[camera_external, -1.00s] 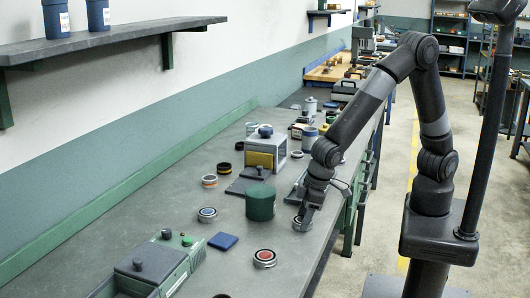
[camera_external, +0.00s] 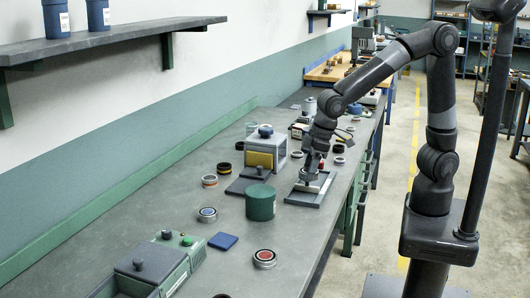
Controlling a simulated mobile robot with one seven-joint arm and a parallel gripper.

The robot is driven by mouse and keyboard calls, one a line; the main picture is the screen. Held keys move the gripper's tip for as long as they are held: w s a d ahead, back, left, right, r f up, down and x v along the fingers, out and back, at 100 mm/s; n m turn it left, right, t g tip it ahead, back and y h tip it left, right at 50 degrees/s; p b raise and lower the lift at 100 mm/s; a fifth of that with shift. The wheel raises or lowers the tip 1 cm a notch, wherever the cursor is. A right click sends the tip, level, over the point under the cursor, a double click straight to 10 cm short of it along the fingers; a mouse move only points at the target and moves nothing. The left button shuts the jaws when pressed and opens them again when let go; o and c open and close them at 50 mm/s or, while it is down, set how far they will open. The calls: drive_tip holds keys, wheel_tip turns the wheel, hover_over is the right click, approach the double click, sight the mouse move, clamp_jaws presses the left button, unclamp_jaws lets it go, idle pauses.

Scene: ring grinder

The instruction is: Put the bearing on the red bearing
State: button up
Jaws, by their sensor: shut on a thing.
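A silver bearing with a red centre (camera_external: 264,258) lies flat on the grey bench near its front right edge. My gripper (camera_external: 311,181) is low over a shallow grey tray (camera_external: 298,201), well behind that bearing. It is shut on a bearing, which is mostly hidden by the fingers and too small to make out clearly. A small reddish and white thing (camera_external: 322,179) shows beside my fingers; I cannot tell what it is.
A green cylinder (camera_external: 261,203) stands left of the tray. A blue-centred bearing (camera_external: 207,214), a blue pad (camera_external: 223,241) and an orange-banded ring (camera_external: 209,181) lie on the bench. A green-grey box (camera_external: 150,268) is at the front left. Bench around the red-centred bearing is clear.

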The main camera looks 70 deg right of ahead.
drive_tip(key=shift+d+r, duration=0.15)
drive_tip(key=shift+d, duration=0.05)
drive_tip(key=shift+w+a, duration=0.15)
drive_tip(key=shift+a, duration=0.05)
drive_tip(key=w+a+r+n, duration=0.2)
drive_tip(key=w+a, duration=0.2)
drive_tip(key=a, duration=0.6)
drive_tip(key=n, duration=0.2)
hover_over(263, 256)
drive_tip(key=d, duration=0.2)
drive_tip(key=shift+y, duration=0.4)
drive_tip(key=f, duration=0.6)
drive_tip(key=shift+s+a, duration=0.25)
drive_tip(key=shift+s+a+f, duration=0.1)
drive_tip(key=shift+a+f, duration=0.15)
drive_tip(key=shift+a, duration=0.15)
drive_tip(key=shift+f, duration=1.95)
drive_tip(key=shift+f, duration=0.15)
